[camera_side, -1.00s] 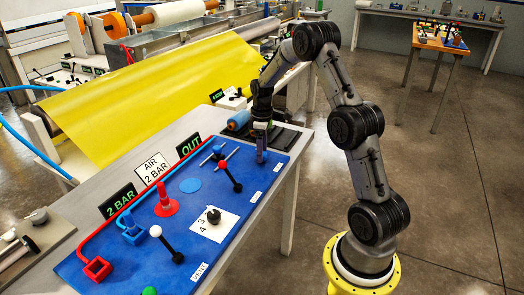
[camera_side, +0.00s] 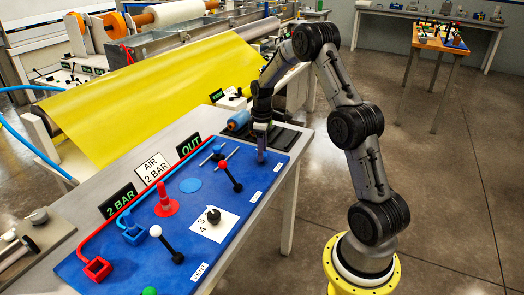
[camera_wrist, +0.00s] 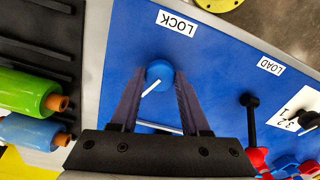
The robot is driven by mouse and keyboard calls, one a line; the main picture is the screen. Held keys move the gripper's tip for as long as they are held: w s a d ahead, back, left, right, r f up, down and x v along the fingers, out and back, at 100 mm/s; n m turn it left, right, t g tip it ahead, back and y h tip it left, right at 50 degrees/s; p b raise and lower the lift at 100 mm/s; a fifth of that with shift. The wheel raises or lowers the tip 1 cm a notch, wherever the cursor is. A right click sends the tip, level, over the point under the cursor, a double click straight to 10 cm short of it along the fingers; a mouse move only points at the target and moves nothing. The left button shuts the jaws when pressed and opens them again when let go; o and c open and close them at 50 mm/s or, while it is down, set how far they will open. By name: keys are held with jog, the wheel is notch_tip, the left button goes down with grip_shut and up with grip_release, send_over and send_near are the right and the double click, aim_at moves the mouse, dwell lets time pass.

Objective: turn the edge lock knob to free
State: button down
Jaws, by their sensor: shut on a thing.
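The edge lock knob (camera_wrist: 159,70) is a round blue knob with a white pointer line, on the blue panel (camera_wrist: 112,60) below the LOCK label (camera_wrist: 177,23) in the wrist view. The pointer slants toward the lower left of that picture. My gripper (camera_wrist: 160,77) has one finger on each side of the knob and is shut on it. In the side view my gripper (camera_side: 261,155) reaches down to the panel's far right end and hides the knob.
A black lever with a red ball (camera_side: 230,175) stands near my gripper. A black knob on a white plate (camera_side: 213,216) is nearer the camera. Green (camera_wrist: 30,92) and blue rollers (camera_wrist: 33,131) lie beside the panel.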

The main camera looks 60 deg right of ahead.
jog(key=shift+m, duration=0.3)
jog(key=m, duration=0.3)
jog(key=shift+m, duration=0.4)
jog(key=m, duration=0.4)
jog(key=shift+r, duration=0.1)
jog(key=m, duration=0.9)
jog(key=shift+w+m, duration=0.1)
jog(key=shift+m, duration=0.2)
jog(key=shift+c, duration=1.9)
grip_release()
notch_tip(320, 180, up, 14)
